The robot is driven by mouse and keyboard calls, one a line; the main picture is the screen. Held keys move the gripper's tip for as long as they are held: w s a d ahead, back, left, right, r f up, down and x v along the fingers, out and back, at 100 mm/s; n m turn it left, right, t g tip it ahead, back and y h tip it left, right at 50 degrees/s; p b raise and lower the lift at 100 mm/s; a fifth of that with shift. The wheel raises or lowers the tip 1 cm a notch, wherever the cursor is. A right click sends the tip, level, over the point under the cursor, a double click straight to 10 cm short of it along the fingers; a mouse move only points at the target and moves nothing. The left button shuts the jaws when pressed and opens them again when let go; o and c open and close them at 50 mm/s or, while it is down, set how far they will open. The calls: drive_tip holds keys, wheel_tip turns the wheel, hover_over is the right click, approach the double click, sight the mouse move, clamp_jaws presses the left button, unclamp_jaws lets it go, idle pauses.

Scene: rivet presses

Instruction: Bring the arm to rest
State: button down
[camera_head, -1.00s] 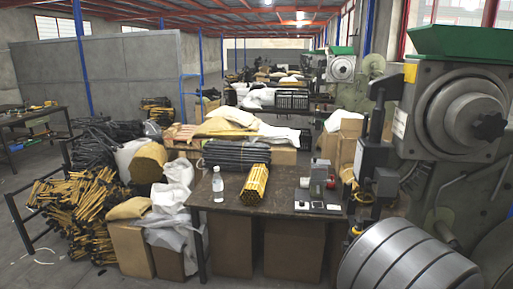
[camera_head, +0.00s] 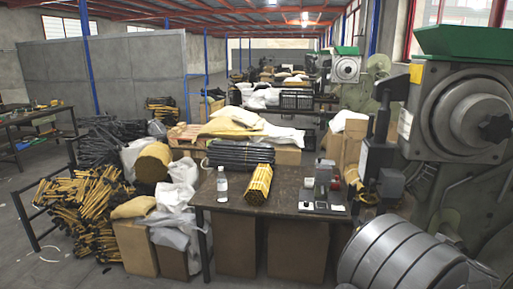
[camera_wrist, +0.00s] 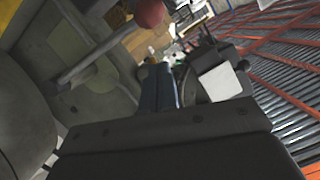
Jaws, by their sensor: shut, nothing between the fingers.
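The wrist view shows my gripper (camera_wrist: 160,85) beyond a dark, bolted body that fills the bottom of the picture. Its two narrow fingers are together, with nothing held between them. The picture there is strongly tilted, with red roof beams at the right and grey machine parts at the left. I cannot make out my gripper in the head view.
In the head view, a dark workbench (camera_head: 287,184) carries a bottle (camera_head: 222,185), yellow rods (camera_head: 258,184) and a small device (camera_head: 322,190). A large grey press (camera_head: 462,115) stands at the right. Bundled rods (camera_head: 80,208) and sacks crowd the left; open floor shows at far left.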

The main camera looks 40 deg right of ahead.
drive_tip(key=v, duration=0.9)
drive_tip(key=s+a+r+n+g+y, duration=0.2)
drive_tip(key=s+r+n+g+y, duration=0.1)
drive_tip(key=s+r, duration=0.7)
drive_tip(key=shift+a+r+n+g, duration=0.3)
drive_tip(key=shift+r+g, duration=0.5)
drive_tip(key=shift+r, duration=1.1)
drive_tip(key=shift+s+d, duration=0.15)
